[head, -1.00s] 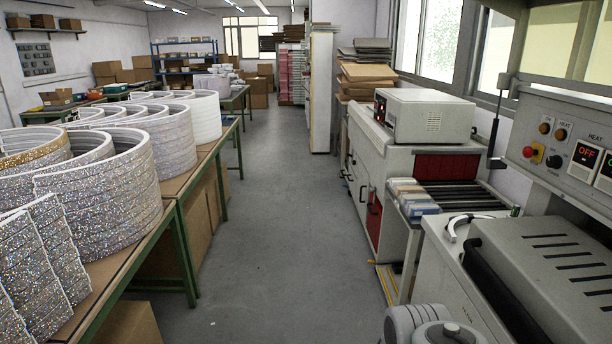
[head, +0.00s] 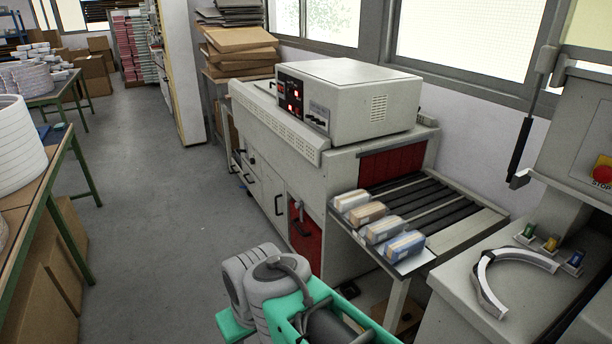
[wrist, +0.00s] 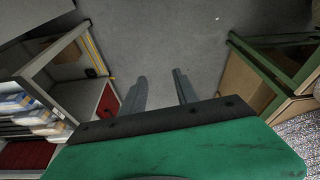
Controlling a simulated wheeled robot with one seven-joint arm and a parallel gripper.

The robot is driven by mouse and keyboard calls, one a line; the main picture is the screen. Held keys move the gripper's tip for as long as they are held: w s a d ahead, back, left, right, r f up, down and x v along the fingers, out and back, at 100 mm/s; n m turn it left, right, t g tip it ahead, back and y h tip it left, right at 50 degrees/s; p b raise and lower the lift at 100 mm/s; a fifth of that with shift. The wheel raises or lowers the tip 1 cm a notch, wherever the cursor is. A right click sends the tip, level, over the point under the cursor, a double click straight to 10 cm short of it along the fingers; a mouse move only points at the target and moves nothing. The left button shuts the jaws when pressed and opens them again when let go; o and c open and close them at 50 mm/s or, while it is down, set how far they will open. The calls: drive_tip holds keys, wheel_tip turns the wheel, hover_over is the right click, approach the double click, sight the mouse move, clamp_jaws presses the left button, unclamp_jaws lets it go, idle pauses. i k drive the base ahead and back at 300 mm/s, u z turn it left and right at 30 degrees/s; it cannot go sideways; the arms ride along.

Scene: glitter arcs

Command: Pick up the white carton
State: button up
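A small white carton (head: 351,201) lies at the far left end of a row of packets on the front of the machine's slatted outfeed table (head: 483,212). Beside it are a brown carton (head: 365,215), a pale carton (head: 383,229) and a blue carton (head: 405,245). In the wrist view the packets show blurred at the left edge, and I cannot tell the white one there. My gripper (wrist: 159,88) is open and empty, its two fingers apart above grey floor, away from the cartons. The gripper is not seen in the head view, where my arm shows at the bottom.
A cream machine (head: 290,165) with a control box (head: 345,100) stands behind the cartons. A white curved band (head: 487,280) lies on the unit at right. A green-legged bench (head: 50,190) stands at left. The grey floor (head: 150,190) between is clear.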

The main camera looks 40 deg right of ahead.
sight(349, 200)
drive_tip(key=z, duration=0.25)
drive_tip(key=i, duration=1.7)
drive_tip(key=z, duration=0.25)
